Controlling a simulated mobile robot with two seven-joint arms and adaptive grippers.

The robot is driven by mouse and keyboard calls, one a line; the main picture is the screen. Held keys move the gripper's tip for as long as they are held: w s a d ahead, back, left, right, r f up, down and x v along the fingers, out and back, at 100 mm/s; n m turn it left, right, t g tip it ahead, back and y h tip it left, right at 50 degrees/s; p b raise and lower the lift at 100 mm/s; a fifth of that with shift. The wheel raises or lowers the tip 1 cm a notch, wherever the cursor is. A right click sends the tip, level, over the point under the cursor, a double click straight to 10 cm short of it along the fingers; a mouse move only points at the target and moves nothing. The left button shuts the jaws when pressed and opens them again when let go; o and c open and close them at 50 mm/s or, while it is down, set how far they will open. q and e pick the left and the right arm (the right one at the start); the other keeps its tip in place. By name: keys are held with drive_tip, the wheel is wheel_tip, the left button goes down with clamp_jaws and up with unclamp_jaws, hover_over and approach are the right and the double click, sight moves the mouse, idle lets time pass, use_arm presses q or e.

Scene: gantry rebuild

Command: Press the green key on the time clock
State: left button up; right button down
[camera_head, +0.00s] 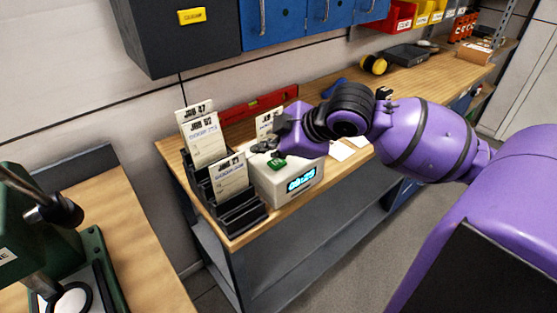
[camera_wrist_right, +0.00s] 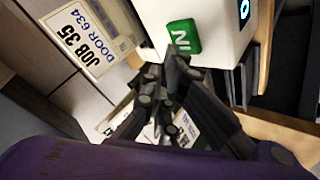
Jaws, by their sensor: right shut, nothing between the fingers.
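The time clock (camera_head: 288,187) is a white box with a lit blue display on its front, standing on the wooden bench. Its green key (camera_head: 277,164) is on the top face, partly beside my gripper. My right gripper (camera_head: 262,147) is above the clock's top, close to the green key, with its fingers shut and empty. In the right wrist view the green key (camera_wrist_right: 184,37) with white lettering lies just beyond the shut fingertips (camera_wrist_right: 176,58). I cannot tell whether the fingertips touch it. My left gripper is not in view.
A black card rack (camera_head: 238,212) with several job cards stands left of the clock. A red level (camera_head: 258,105) lies behind. Dark and blue cabinets (camera_head: 300,20) hang above. Loose white cards (camera_head: 341,151) lie right of the clock. A green press (camera_head: 40,240) stands at lower left.

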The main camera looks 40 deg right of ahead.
sight(271, 165)
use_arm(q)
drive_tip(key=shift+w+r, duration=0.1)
use_arm(e)
drive_tip(key=shift+r, duration=0.1)
drive_tip(key=shift+r+p, duration=0.5)
drive_tip(key=shift+r, duration=0.35)
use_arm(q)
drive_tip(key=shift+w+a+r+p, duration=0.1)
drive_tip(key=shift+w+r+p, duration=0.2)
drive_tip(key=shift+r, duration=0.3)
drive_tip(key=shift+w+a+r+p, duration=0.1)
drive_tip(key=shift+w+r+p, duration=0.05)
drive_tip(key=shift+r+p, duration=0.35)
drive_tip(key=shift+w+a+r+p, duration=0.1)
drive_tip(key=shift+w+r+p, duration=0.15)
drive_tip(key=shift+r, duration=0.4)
use_arm(e)
drive_tip(key=shift+r, duration=1.8)
